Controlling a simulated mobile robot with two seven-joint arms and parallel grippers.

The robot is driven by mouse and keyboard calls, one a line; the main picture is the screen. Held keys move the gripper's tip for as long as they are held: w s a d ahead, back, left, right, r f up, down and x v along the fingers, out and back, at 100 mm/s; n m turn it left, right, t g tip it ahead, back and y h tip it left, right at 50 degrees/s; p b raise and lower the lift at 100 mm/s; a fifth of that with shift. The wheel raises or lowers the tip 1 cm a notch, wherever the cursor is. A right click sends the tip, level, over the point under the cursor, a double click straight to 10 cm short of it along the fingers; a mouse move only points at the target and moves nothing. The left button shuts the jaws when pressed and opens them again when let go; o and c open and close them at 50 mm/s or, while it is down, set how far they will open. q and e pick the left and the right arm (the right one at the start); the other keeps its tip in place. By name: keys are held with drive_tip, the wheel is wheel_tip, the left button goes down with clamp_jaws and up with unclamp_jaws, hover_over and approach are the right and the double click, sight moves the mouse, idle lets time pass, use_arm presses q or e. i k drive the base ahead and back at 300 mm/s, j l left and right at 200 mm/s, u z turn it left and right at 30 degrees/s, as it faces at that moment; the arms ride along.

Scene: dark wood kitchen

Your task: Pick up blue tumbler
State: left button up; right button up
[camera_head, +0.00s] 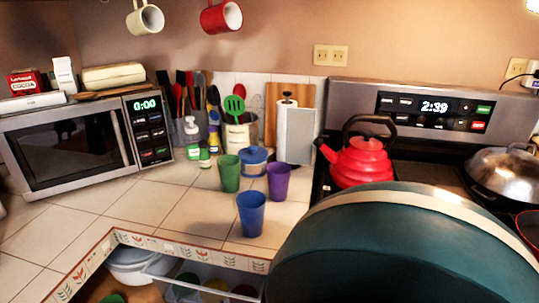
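The blue tumbler (251,214) stands upright on the white tiled counter (165,205), near its front edge and left of the stove. Its open top faces up, and nothing is touching it that I can see. A green tumbler (230,174) stands behind it to the left, and a purple tumbler (278,182) stands behind it to the right. Neither of my grippers is in view.
A microwave (75,140) is at left, a red kettle (362,163) on the stove at right. An open drawer (205,283) is below the counter. The lower right is blocked from view.

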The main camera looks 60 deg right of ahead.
sight(250, 204)
drive_tip(key=k+z, duration=0.2)
drive_tip(key=z, duration=0.25)
drive_tip(key=k+l+z, duration=0.1)
drive_tip(key=z, duration=0.35)
drive_tip(key=j+z, duration=0.2)
drive_tip(key=z, duration=0.15)
drive_tip(key=j+z, duration=0.15)
drive_tip(key=z, duration=0.15)
drive_tip(key=j+z, duration=0.15)
drive_tip(key=z, duration=0.2)
drive_tip(key=i+j, duration=0.15)
drive_tip(key=i, duration=0.15)
